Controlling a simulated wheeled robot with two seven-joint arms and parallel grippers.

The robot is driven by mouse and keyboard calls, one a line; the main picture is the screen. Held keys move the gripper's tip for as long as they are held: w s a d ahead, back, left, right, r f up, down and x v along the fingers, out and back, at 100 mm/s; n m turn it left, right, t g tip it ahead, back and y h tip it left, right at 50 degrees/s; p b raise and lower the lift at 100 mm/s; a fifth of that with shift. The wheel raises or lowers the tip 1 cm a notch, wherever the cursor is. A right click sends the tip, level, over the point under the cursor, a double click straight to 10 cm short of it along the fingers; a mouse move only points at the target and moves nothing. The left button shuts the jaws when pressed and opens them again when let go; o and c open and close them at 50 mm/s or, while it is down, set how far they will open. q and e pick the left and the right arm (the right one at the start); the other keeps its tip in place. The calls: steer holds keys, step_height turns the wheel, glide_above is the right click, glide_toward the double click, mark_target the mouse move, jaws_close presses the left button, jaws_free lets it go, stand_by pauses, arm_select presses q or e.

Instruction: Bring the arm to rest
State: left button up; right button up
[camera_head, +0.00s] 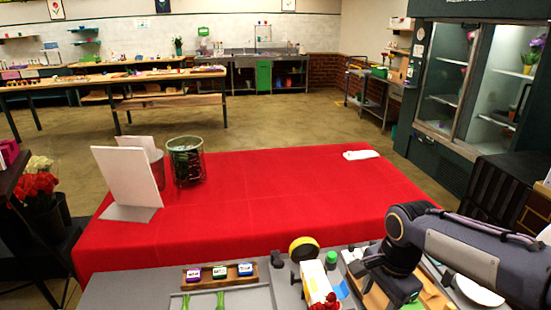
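My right arm (465,255) comes in from the right edge, low over the grey worktable. It bends at a dark joint, and its wrist end (400,283) hangs down over the front right of the worktable. The fingers of the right gripper are not clear, so I cannot tell whether it is open or shut, or whether it holds anything. My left arm and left gripper are not in view.
Near the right arm are a yellow roll (303,248), a white box (315,277), red flowers (325,302) and a wooden tray of small pots (220,275). The red-covered table (270,195) behind has a bucket (186,160) and a white board (128,177); its middle is clear.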

steer(key=s+a+n+t+y, duration=0.1)
steer(key=s+a+n+t, duration=0.1)
steer(key=s+n, duration=0.4)
steer(key=s+a+n+t+y, duration=0.2)
steer(key=s+n, duration=0.4)
steer(key=s, duration=0.3)
steer(key=shift+r+n+t, duration=0.15)
steer(key=shift+n+t, duration=0.25)
steer(key=shift+a, duration=0.1)
stand_by(0.7)
